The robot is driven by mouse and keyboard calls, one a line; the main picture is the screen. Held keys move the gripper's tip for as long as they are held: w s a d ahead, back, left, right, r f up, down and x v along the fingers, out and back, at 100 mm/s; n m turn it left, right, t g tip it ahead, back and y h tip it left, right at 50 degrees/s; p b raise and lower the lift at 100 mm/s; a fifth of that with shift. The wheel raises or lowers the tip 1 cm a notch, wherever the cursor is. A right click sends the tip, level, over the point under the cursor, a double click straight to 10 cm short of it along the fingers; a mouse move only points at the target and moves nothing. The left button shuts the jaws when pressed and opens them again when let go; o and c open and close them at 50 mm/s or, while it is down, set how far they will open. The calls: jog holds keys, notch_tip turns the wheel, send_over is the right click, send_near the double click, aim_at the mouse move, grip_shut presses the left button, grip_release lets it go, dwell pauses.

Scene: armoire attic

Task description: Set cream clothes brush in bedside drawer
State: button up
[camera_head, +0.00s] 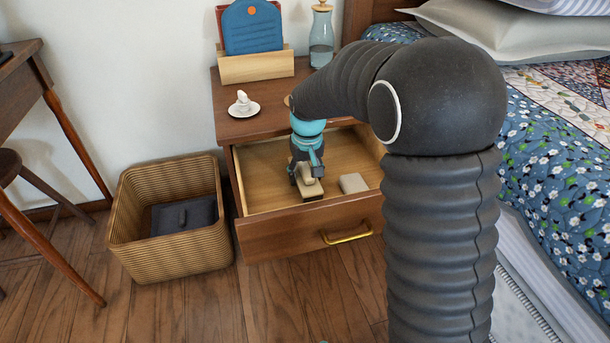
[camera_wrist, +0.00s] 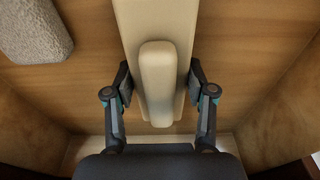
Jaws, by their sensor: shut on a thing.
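The cream clothes brush (camera_wrist: 158,85) is in my gripper (camera_wrist: 158,92), with a finger against each side of its body. In the head view the brush (camera_head: 311,188) is inside the open bedside drawer (camera_head: 300,233), in its left front part. My gripper (camera_head: 306,172) points down over it, inside the drawer's walls. The wrist view shows the wooden drawer floor (camera_wrist: 235,60) close beneath the brush. I cannot tell whether the brush touches the floor.
A grey, rough block (camera_head: 353,183) lies in the drawer right of the brush; it also shows in the wrist view (camera_wrist: 35,28). A saucer with a small white figure (camera_head: 243,105) stands on the nightstand. A wicker basket (camera_head: 170,220) stands left, the bed (camera_head: 560,150) right.

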aim_at(308, 171)
jog(key=shift+f, duration=0.15)
jog(key=o, duration=1.1)
jog(key=r, duration=0.4)
jog(key=s+r+p, duration=0.1)
jog(key=r, duration=0.3)
jog(key=r+p, duration=0.1)
jog(key=r, duration=0.3)
jog(key=shift+s+d+r, duration=0.2)
jog(key=shift+s+d, duration=0.05)
